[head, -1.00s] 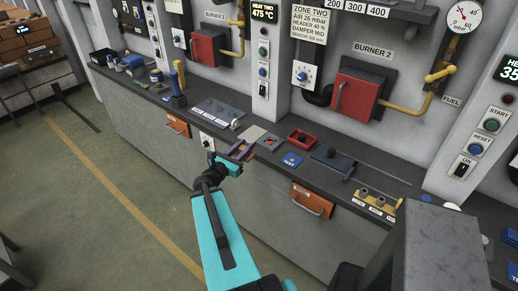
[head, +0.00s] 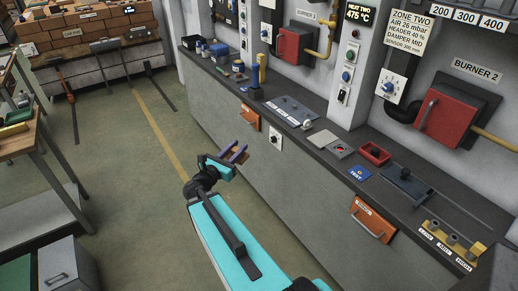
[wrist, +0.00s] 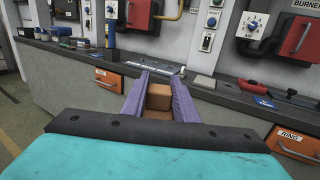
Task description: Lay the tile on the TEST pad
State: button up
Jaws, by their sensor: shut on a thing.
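My gripper (head: 238,151) has purple fingers and is out in front of the counter, over the aisle. In the wrist view, my gripper (wrist: 157,88) is shut on a brown, block-like tile (wrist: 158,98), held between the fingers. The tile is small and partly hidden by the fingers in the head view. The blue TEST pad (head: 359,174) lies on the dark counter top, to the right of my gripper and apart from it. It also shows in the wrist view (wrist: 263,101), at the right. The visible part of the pad is bare.
The floor (head: 135,200) beside my arm is clear.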

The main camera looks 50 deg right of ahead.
jog(key=w+a+n+t+y+b, duration=0.1)
jog(key=w+a+n+t, duration=0.1)
jog(key=a, duration=1.1)
jog(key=w+a+n+t+y+b, duration=0.1)
jog(key=w+a, duration=0.4)
jog(key=a, duration=0.9)
jog(key=w+a+n+t+y+b, duration=0.1)
jog(key=w+a+n+t+b, duration=0.1)
jog(key=a, duration=1.1)
jog(key=w+t+b, duration=0.1)
jog(key=t, duration=0.1)
jog(key=shift+w+a+f+n+t+y, duration=0.15)
jog(key=shift+w+f+n+t+y, duration=0.15)
jog(key=shift+t+y, duration=0.1)
jog(key=shift+s, duration=0.2)
